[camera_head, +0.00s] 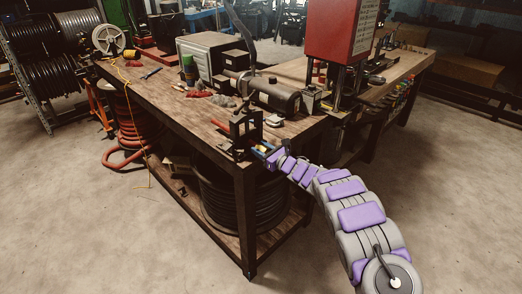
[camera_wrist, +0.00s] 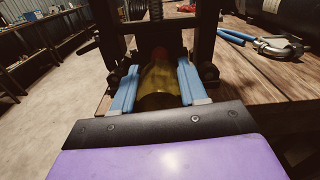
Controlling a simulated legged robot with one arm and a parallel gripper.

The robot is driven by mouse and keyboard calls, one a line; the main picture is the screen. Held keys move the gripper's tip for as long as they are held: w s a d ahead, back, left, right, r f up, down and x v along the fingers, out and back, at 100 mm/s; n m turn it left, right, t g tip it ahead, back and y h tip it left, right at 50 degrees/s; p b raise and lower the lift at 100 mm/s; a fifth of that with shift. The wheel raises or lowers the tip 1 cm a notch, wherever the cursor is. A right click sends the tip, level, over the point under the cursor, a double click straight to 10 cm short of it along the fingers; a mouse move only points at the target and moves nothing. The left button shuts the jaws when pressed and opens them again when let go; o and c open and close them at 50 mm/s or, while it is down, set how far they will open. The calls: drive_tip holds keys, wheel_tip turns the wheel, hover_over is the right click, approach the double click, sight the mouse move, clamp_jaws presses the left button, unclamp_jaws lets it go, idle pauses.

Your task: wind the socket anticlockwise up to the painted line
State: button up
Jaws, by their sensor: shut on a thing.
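My gripper (camera_wrist: 158,84) has its two blue fingers on either side of a yellowish, brass-like socket (camera_wrist: 159,88) in the wrist view and is shut on it. The socket stands out toward me from a dark metal frame (camera_wrist: 205,40) at the bench edge, and a threaded rod shows above it. A reddish patch shows at the socket's far end; I cannot tell whether it is the painted line. In the head view my gripper (camera_head: 270,156) reaches the dark frame (camera_head: 245,130) at the bench's near corner. The socket is too small to make out there.
The wooden bench (camera_head: 160,92) carries a grey box machine (camera_head: 208,58), a red press (camera_head: 332,30) and loose tools. Pliers (camera_wrist: 275,45) lie right of the frame in the wrist view. A black hose coil (camera_head: 222,200) sits below the bench. Floor at front left is clear.

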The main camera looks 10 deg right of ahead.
drive_tip(key=n, duration=0.4)
drive_tip(key=shift+f+n, duration=0.25)
drive_tip(key=shift+n, duration=0.15)
idle(0.4)
drive_tip(key=o, duration=0.7)
drive_tip(key=shift+s, duration=0.1)
drive_tip(key=shift+o, duration=1.4)
drive_tip(key=shift+r, duration=0.15)
drive_tip(key=shift+d, duration=0.1)
drive_tip(key=shift+s+d+r, duration=0.1)
drive_tip(key=shift+s+d, duration=0.15)
drive_tip(key=shift+s, duration=0.1)
drive_tip(key=p+v, duration=0.1)
drive_tip(key=v, duration=1.5)
drive_tip(key=shift+s+d, duration=0.15)
